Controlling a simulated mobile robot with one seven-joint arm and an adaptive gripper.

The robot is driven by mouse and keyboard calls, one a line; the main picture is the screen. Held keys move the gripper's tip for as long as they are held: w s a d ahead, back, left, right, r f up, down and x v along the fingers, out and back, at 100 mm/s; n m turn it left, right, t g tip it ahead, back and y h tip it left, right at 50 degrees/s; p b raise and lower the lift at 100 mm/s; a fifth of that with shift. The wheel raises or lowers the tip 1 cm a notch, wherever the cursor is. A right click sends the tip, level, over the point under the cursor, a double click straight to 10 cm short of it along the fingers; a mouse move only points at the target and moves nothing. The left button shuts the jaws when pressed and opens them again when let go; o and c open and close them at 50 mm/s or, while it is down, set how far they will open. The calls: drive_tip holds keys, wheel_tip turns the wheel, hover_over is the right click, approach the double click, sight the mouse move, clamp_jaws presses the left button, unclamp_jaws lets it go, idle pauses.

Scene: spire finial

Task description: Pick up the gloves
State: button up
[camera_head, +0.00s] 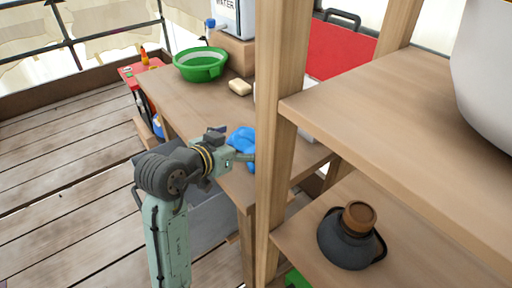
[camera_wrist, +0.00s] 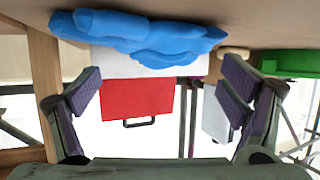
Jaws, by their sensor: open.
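The blue gloves (camera_head: 242,142) lie in a small heap on the wooden table (camera_head: 190,92), close to the tall shelf post. My gripper (camera_head: 243,157) is beside them at the near side, partly in front of them in the head view. In the wrist view, which appears upside down, the gloves (camera_wrist: 140,36) lie along the table surface at the top. There my gripper (camera_wrist: 162,88) shows two purple-padded fingers spread wide with nothing between them. The gloves are beyond the fingertips, not between them. I cannot tell whether a finger touches them.
A wooden post (camera_head: 280,120) stands just right of my gripper, with shelves holding a dark jug (camera_head: 350,240). A green basin (camera_head: 200,65), a pale soap-like block (camera_head: 240,87) and a water container (camera_head: 232,18) are farther back. Wooden floor (camera_head: 70,170) lies open at left.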

sight(250, 140)
drive_tip(key=p+x, duration=0.1)
drive_tip(key=x, duration=0.3)
drive_tip(key=shift+w+d+f, duration=0.2)
drive_tip(key=shift+w+d, duration=0.05)
drive_tip(key=shift+c, duration=0.5)
drive_tip(key=c, duration=1.3)
